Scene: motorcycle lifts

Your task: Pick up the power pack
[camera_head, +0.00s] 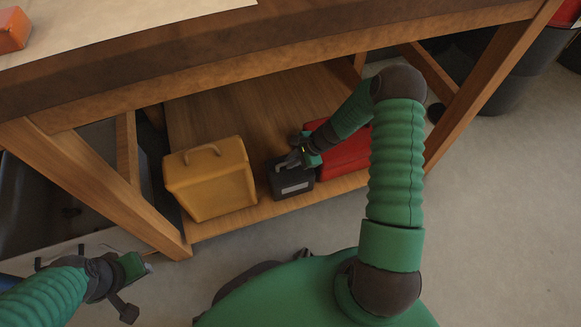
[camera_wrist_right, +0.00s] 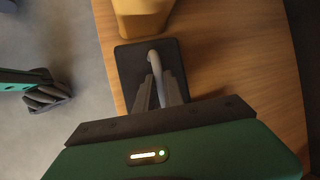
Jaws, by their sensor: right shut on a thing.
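The power pack (camera_head: 292,180), a small black box with a pale label on its front, is on the lower wooden shelf of the workbench. My right gripper (camera_head: 294,158) reaches under the bench from the right and is at the top of the box. In the right wrist view the fingers (camera_wrist_right: 160,92) are shut on the grey handle of the black box (camera_wrist_right: 130,64). I cannot tell whether the box is clear of the shelf. My left gripper (camera_head: 135,285) is low at the left, away from the shelf. Its jaw state is unclear.
A yellow case (camera_head: 210,180) stands just left of the power pack, and a red box (camera_head: 343,155) stands close on its right. The bench top (camera_head: 270,40) is above my right forearm. A bench leg (camera_head: 490,85) is to the right. The floor (camera_head: 500,220) at right is clear.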

